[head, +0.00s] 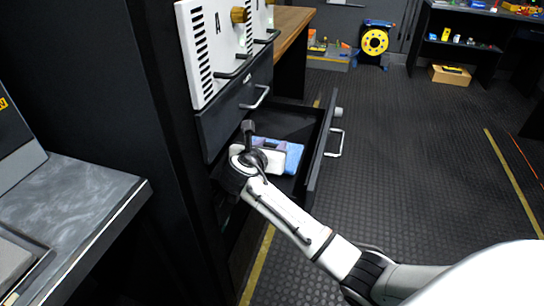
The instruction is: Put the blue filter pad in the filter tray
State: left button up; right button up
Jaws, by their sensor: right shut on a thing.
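The blue filter pad (293,156) shows beside and partly behind my right gripper, within the outline of an open black drawer. My right gripper (274,149) is shut on the pad, and its wrist and body hide part of it. The drawer, which appears to be the filter tray (317,150), is pulled out from the black cabinet, its front to the right. I cannot tell whether the pad touches the drawer's floor. My left gripper is not in view.
White panels marked A (215,50) with handles stand above the drawer. A grey worktop (75,205) is at the left. A wooden top (290,28) is behind. The dark floor (420,150) to the right is mostly clear; a yellow cable reel (374,41) stands far back.

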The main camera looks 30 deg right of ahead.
jog(key=shift+f, duration=0.1)
jog(key=shift+f, duration=0.1)
jog(key=o, duration=1.1)
jog(key=shift+f, duration=0.1)
jog(key=shift+c, duration=0.2)
jog(key=p+v, duration=0.1)
jog(key=v, duration=0.4)
jog(key=p+v, duration=0.1)
jog(key=v, duration=0.4)
jog(key=shift+s+a+r+p, duration=0.15)
jog(key=shift+r+p, duration=0.2)
jog(key=shift+s+a+r, duration=0.25)
jog(key=shift+s+a, duration=0.25)
